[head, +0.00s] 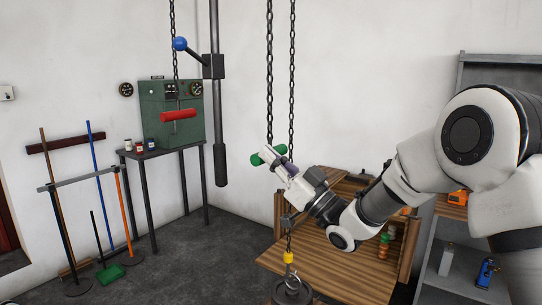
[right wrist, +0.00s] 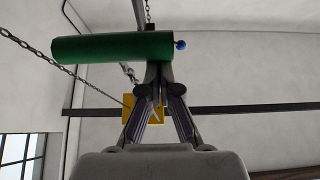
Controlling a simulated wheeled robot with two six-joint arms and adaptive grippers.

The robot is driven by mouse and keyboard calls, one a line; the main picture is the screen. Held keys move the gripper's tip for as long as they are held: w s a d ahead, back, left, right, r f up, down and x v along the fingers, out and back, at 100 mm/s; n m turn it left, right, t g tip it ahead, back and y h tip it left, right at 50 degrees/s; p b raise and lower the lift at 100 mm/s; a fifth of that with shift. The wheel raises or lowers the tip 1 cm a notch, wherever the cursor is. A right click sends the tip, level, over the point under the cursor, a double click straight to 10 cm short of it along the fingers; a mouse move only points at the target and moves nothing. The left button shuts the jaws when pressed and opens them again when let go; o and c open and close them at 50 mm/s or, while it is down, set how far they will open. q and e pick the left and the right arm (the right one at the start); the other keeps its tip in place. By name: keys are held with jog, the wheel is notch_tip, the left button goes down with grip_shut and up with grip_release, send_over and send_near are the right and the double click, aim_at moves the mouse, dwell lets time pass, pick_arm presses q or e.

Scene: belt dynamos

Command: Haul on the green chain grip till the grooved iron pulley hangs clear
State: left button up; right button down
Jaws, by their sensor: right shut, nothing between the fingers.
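The green chain grip (head: 256,159) hangs on a dark chain in the head view, partly hidden by my right gripper (head: 270,160). In the right wrist view the grip (right wrist: 105,47) is a green bar lying across the picture. My right gripper (right wrist: 158,72) is shut and empty, its fingertips close to the right part of the bar. I cannot tell whether they touch it. A dark round iron piece (head: 292,292), seemingly the pulley, is at the bottom of the head view under a yellow fitting (head: 288,258). The frame edge cuts it off. My left gripper is out of view.
A wooden bench (head: 335,268) stands behind and below my right arm, with a grey shelf (head: 460,262) at right. A red grip (head: 178,115) hangs before a green machine (head: 158,112). Brooms (head: 93,195) stand at left. The middle floor is clear.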

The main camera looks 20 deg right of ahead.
notch_tip(320, 180, down, 20)
jog(key=b, duration=1.3)
jog(key=shift+w, duration=0.15)
jog(key=shift+w+r, duration=0.1)
